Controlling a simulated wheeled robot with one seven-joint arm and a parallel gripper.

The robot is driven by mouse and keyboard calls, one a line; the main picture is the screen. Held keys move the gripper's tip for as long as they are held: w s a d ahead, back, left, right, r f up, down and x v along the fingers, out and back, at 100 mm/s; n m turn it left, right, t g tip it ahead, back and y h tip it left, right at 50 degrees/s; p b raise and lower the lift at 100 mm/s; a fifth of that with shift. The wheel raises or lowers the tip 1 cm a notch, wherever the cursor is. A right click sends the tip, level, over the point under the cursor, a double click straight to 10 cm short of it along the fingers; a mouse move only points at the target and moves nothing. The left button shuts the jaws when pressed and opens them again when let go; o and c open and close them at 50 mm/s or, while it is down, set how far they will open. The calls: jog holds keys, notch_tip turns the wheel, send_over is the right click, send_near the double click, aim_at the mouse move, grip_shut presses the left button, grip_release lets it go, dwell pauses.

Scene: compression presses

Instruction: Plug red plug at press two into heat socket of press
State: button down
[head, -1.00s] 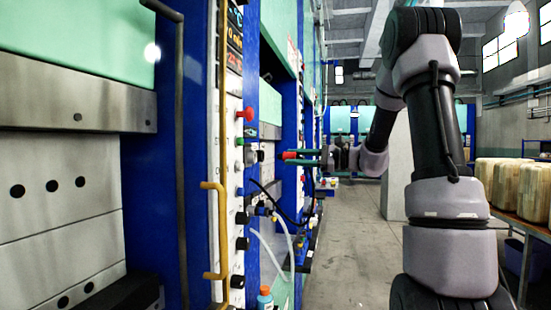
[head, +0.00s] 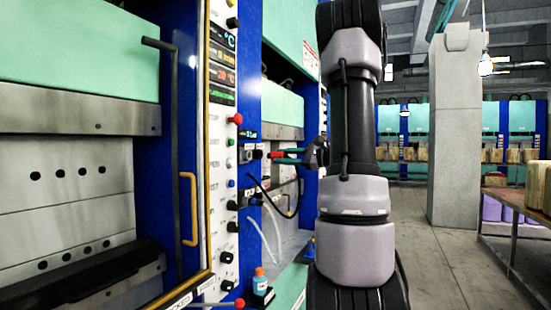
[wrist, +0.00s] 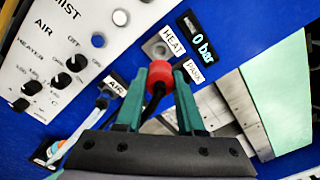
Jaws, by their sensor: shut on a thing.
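The red plug (wrist: 159,72) is held between the green fingers of my gripper (wrist: 160,82) in the wrist view. Its dark cable runs back between the fingers. The heat socket (wrist: 154,47), a grey round fitting beside the HEAT label, is just beyond the plug's tip, which partly covers its lower edge. I cannot tell whether plug and socket touch. In the head view, the red plug (head: 274,155) points left at the press panel, with a small gap to the dark fitting there. My gripper (head: 287,155) is behind it, right of the panel.
An AIR connector with a pale hose (wrist: 103,100) is at left, near the white knob panel (wrist: 60,45). Below hang a black cable and pale hose (head: 268,232). The aisle floor (head: 425,240) at right is clear.

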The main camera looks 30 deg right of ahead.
aim_at(268, 156)
jog(key=shift+w+a, duration=0.1)
jog(key=shift+a, duration=0.05)
jog(key=shift+x, duration=2.7)
jog(key=shift+w+a+n, duration=0.3)
jog(key=shift+w+a, duration=0.6)
jog(key=shift+w, duration=0.25)
jog(key=shift+c, duration=2.2)
grip_release()
jog(key=v, duration=1)
jog(key=shift+s+d, duration=0.25)
